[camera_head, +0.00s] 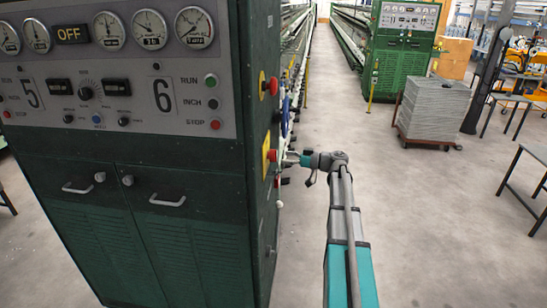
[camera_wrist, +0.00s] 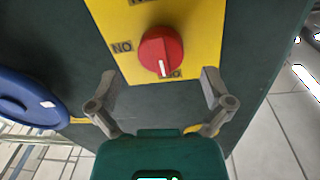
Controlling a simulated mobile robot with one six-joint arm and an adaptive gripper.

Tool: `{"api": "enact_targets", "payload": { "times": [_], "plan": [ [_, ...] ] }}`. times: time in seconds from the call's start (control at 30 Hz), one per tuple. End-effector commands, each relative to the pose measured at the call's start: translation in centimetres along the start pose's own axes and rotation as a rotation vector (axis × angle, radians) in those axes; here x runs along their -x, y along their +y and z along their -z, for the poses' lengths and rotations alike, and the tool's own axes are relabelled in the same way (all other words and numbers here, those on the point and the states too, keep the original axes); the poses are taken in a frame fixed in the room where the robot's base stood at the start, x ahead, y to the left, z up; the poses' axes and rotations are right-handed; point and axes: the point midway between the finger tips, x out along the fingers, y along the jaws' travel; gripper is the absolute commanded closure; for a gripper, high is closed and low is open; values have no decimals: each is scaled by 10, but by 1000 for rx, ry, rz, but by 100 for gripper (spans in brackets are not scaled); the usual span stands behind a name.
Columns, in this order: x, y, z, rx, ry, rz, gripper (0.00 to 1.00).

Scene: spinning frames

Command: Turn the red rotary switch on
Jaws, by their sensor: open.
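The red rotary switch (camera_wrist: 160,48) is a round knob on a yellow plate (camera_wrist: 205,30) in the wrist view. Its white pointer mark faces down toward a partly covered label. A label reading "NO" is to its left. My gripper (camera_wrist: 159,76) is open, with one finger on each side below the knob and clear space between fingers and knob. In the head view my gripper (camera_head: 290,160) is beside the green cabinet's side, at the lower red knob (camera_head: 272,155) on its yellow plate. Whether the fingertips touch the plate is unclear.
A blue round part (camera_wrist: 28,100) sits left of the plate in the wrist view. The green cabinet (camera_head: 190,225) fills the left, with another red knob (camera_head: 272,86) higher on its side. A grey stack (camera_head: 433,108) stands farther back. The floor aisle on the right is open.

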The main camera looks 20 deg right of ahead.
Motion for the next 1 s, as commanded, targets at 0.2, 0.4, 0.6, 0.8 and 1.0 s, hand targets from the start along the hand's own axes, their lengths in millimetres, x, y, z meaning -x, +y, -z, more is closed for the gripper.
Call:
{"api": "enact_targets", "payload": {
  "times": [0.2, 0.4, 0.6, 0.8, 1.0],
  "plan": [
    [-28, 0, 0, 0, 0, 1, 0],
    [-41, 0, 0, 0, 0, -1, 0],
    [-43, 0, 0, 0, 0, -2, 0],
    [-43, 0, 0, 0, 0, -2, 4],
    [-43, 1, 0, 0, 0, -2, 41]
  ]
}}
